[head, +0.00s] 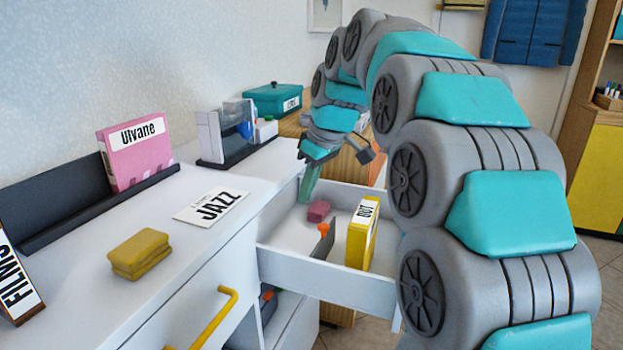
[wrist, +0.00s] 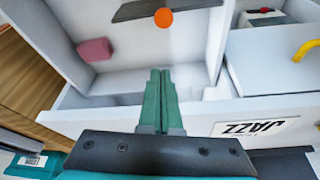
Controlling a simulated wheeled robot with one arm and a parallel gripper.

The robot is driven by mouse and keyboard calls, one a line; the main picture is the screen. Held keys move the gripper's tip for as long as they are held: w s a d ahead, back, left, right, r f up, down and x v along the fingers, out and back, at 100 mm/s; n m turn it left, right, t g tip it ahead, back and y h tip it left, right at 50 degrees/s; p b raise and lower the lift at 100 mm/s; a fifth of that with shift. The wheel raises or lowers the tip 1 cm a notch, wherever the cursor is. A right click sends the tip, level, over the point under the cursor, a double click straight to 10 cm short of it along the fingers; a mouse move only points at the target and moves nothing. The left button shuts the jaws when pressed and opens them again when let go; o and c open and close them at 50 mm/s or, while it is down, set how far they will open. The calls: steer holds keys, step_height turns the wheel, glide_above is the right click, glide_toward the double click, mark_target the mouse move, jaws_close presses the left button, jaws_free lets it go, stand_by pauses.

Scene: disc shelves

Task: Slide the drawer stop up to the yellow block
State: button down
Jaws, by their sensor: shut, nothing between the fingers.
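The drawer stop (head: 322,246) is a dark upright plate with an orange knob, standing inside the open white drawer. It also shows at the top of the wrist view (wrist: 205,4), partly cut off. A yellow labelled box (head: 359,238) stands upright in the drawer to the right of the stop, with a gap seeming to show between them. Another yellow block (head: 140,254) lies on the white counter, outside the drawer. My gripper (head: 306,196) is shut and empty, pointing down at the drawer's far end. Its green fingers (wrist: 160,75) are together, apart from the stop.
A pink block (head: 318,210) lies in the drawer near my gripper and shows in the wrist view (wrist: 95,50). The drawer's white walls (head: 330,278) surround the space.

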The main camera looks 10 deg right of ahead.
mark_target(323, 245)
steer(key=f, duration=0.1)
steer(key=s+d+f, duration=0.1)
steer(key=f, duration=0.1)
steer(key=f+p, duration=0.1)
steer(key=f, duration=0.1)
steer(key=shift+s+d, duration=0.2)
steer(key=shift+s, duration=0.15)
steer(key=s+d, duration=0.1)
steer(key=d, duration=0.1)
steer(key=s+d+b, duration=0.1)
steer(key=s+d, duration=0.1)
stand_by(0.4)
steer(key=shift+w, duration=0.15)
